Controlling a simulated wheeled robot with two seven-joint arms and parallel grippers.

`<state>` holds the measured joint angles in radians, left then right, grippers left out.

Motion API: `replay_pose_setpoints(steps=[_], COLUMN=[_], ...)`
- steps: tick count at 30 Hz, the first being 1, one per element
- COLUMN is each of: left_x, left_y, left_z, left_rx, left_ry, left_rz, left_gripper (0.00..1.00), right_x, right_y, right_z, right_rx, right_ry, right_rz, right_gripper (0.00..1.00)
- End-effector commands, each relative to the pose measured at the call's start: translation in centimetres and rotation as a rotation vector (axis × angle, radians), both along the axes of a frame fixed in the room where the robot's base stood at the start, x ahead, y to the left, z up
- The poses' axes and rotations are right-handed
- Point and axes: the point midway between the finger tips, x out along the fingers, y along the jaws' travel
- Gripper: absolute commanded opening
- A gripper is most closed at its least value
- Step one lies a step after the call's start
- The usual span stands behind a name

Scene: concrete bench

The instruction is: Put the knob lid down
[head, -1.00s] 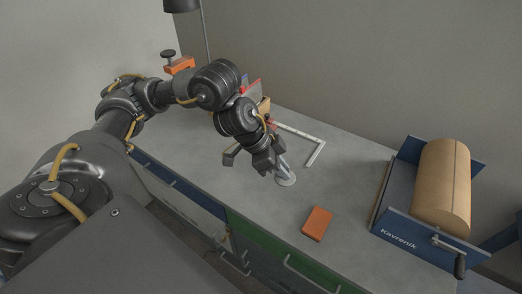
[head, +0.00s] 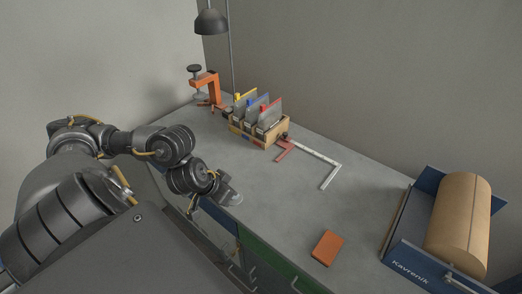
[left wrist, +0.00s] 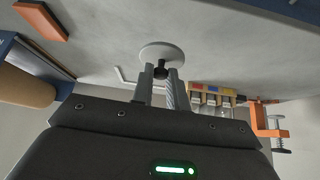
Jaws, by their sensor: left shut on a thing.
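The knob lid (left wrist: 162,51) is a pale round disc with a dark knob. In the left wrist view my left gripper (left wrist: 160,76) is shut on the knob, with the disc just beyond the fingertips. In the head view the lid (head: 232,197) shows as a pale shape at the end of my left arm, near the front edge of the bench. My left fingers are mostly hidden there behind the wrist. I cannot tell whether the lid touches the bench. My right gripper is in neither view.
An orange block (head: 327,247) lies near the front edge. A blue roll holder (head: 400,222) with a brown paper roll (head: 459,225) stands at right. A metal square (head: 330,176), a wooden rack (head: 246,130) and an orange clamp (head: 208,88) are further back. The middle bench is clear.

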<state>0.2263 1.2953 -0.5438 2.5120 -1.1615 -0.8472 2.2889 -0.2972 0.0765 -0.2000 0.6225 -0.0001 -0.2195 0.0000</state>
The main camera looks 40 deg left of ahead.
Motion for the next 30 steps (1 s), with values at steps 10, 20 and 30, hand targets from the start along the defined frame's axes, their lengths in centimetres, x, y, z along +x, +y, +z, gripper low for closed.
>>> replay_pose_setpoints(steps=[10,20,30], left_x=[-1.6,-0.2,6.3], left_y=[2.4,2.2,3.6], left_z=[0.3,-0.8,-3.5], left_rx=[0.004,-0.006,-0.007], left_ry=[0.001,-0.008,0.001], left_rz=[0.085,0.081,0.094], left_gripper=[0.00,0.00,0.00], right_x=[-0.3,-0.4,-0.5], right_y=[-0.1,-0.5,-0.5], right_z=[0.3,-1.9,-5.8], right_rx=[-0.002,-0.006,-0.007], right_ry=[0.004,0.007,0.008], right_rz=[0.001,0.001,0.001], right_gripper=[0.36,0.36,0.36])
